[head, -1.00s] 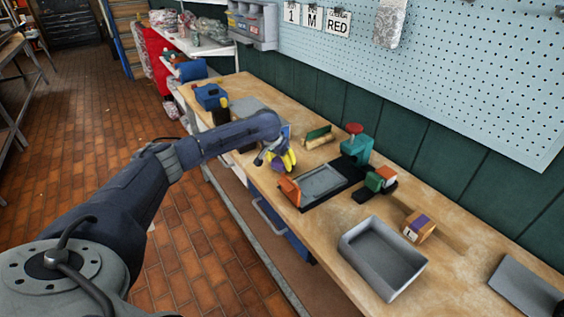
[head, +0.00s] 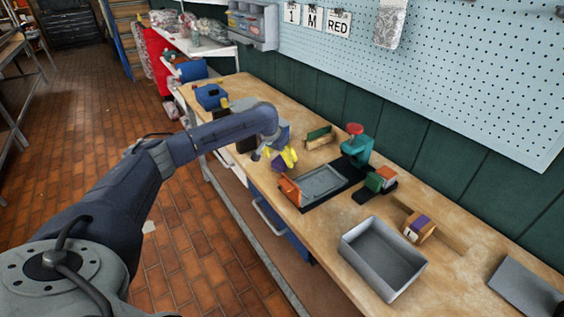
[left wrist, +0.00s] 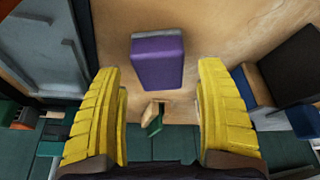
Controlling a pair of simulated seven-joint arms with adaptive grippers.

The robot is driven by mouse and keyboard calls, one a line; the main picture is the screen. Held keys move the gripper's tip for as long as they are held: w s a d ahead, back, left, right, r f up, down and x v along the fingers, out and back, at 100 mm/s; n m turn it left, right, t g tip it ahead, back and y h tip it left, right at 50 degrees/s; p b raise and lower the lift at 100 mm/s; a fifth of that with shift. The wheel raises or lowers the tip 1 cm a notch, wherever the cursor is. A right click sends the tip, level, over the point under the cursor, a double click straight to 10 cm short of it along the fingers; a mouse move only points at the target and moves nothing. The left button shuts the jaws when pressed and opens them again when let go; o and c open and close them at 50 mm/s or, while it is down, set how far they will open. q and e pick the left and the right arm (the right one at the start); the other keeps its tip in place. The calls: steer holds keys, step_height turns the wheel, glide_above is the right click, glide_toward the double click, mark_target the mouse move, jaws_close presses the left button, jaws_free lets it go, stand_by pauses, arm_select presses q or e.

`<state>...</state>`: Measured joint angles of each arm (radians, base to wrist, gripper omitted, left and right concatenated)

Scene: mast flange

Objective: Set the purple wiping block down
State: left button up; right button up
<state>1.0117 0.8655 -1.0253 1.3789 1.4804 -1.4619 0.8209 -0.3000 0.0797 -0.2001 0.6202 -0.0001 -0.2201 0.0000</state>
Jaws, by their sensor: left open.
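The purple wiping block (left wrist: 157,62) stands on the wooden bench top in the left wrist view, with a grey strip along one edge. In the head view a little of its purple (head: 276,163) shows by the yellow fingers. My left gripper (left wrist: 158,78) is open, with one yellow finger to each side of the block in the picture. A gap shows on both sides, and the block lies beyond the fingertips. In the head view my left gripper (head: 284,157) is low over the bench, left of the grey tray on its black base. My right gripper is out of view.
The shallow grey tray (head: 303,195) with an orange block (head: 289,189) lies close to the gripper. A green-and-wood brush (head: 319,137) and a teal stand with a red knob (head: 356,146) are behind. A grey bin (head: 352,257) stands nearer the front right.

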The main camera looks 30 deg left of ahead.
arm_select(q)
steer(key=v, duration=0.8)
steer(key=shift+r, duration=0.35)
